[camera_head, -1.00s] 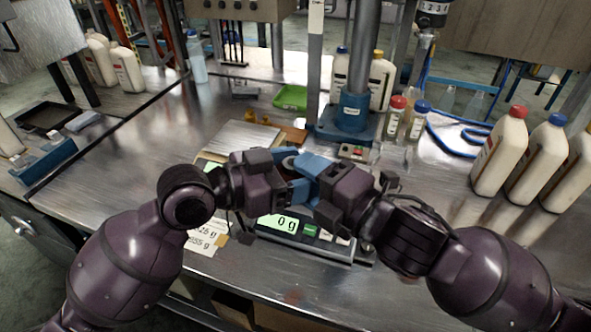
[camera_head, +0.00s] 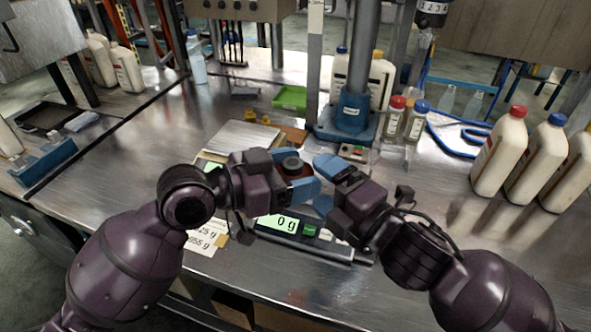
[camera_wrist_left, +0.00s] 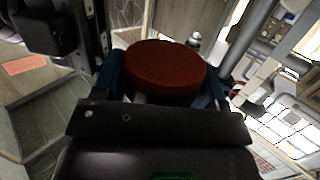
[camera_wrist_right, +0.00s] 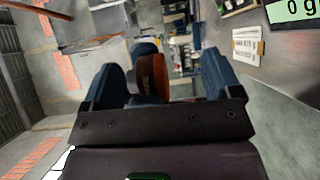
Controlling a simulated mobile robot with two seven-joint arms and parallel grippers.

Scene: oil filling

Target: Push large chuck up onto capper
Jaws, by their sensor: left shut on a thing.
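My left gripper (camera_head: 302,184) is shut on the large chuck (camera_head: 292,165), a short dark cylinder with a reddish-brown part, held above the scale. In the left wrist view the chuck (camera_wrist_left: 165,70) shows as a reddish-brown disc between the blue fingers. My right gripper (camera_head: 324,186) is open and empty just right of it. In the right wrist view its blue fingers are spread, with the chuck (camera_wrist_right: 148,80) beyond them, apart from them. A dark cylindrical head (camera_head: 434,12), possibly the capper, hangs at the top right; its upper part is cut off.
A scale (camera_head: 285,224) reading 0 g lies below my grippers. A blue-based column (camera_head: 352,118) stands behind them. Small bottles with red and blue caps (camera_head: 394,118) stand beside it. Large white bottles (camera_head: 502,150) stand at right.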

